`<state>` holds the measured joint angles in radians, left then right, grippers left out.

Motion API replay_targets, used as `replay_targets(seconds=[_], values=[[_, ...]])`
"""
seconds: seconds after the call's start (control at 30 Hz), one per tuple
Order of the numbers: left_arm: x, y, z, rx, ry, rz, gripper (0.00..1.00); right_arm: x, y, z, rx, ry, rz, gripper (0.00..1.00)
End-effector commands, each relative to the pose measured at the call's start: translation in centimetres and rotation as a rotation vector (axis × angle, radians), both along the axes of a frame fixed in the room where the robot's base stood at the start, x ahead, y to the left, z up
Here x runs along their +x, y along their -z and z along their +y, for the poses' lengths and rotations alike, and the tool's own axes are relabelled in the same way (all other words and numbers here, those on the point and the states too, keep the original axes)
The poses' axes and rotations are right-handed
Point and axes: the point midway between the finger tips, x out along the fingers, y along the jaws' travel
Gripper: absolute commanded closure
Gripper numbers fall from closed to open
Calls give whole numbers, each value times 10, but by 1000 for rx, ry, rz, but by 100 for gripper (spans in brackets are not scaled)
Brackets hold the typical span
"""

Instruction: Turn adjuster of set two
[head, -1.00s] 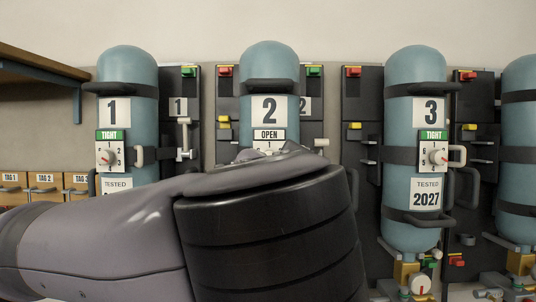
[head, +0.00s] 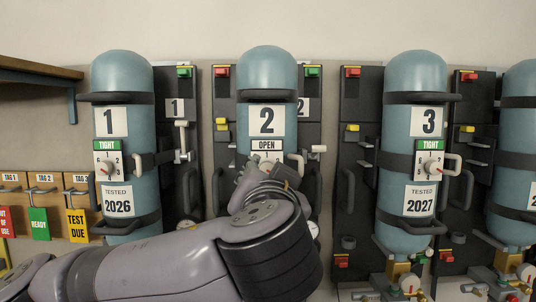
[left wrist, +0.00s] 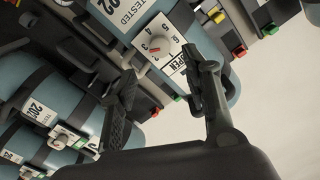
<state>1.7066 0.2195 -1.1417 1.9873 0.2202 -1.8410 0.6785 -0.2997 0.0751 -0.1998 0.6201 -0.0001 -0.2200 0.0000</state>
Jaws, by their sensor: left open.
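Set two is the blue cylinder (head: 268,70) with a "2" label and an "OPEN" tag (head: 267,145), in the middle of the head view. Its adjuster is largely hidden there behind my left gripper (head: 266,168). In the left wrist view the adjuster is a white dial (left wrist: 157,46) with numbers and a red mark, beside the "OPEN" tag (left wrist: 179,63). My left gripper (left wrist: 165,70) is open there, its dark fingers spread apart with the dial beyond the tips. Nothing is between the fingers. My right gripper is not in view.
Set one (head: 124,75) stands left and set three (head: 414,75) right, both tagged "TIGHT". A pale handle (head: 297,161) sticks out right of set two's adjuster. Tag boards (head: 42,185) hang at the left, below a shelf (head: 35,65). Dark handles flank the cylinders.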

Motion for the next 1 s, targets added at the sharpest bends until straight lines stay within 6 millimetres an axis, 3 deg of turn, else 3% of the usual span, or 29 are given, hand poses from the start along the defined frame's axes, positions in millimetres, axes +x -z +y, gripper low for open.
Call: replay_targets(seconds=[0.03, 0.2, 0.4, 0.77, 1.0], values=[[13, -6, 2, 2, -6, 4, 56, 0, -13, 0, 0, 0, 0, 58], [45, -4, 2, 1, -4, 2, 56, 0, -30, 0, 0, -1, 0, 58], [67, -2, 0, 1, -1, 2, 56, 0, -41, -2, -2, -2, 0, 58], [73, 1, 1, 0, 0, 1, 56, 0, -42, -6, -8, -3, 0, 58], [73, 1, 0, 0, 1, 0, 71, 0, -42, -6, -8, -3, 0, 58]])
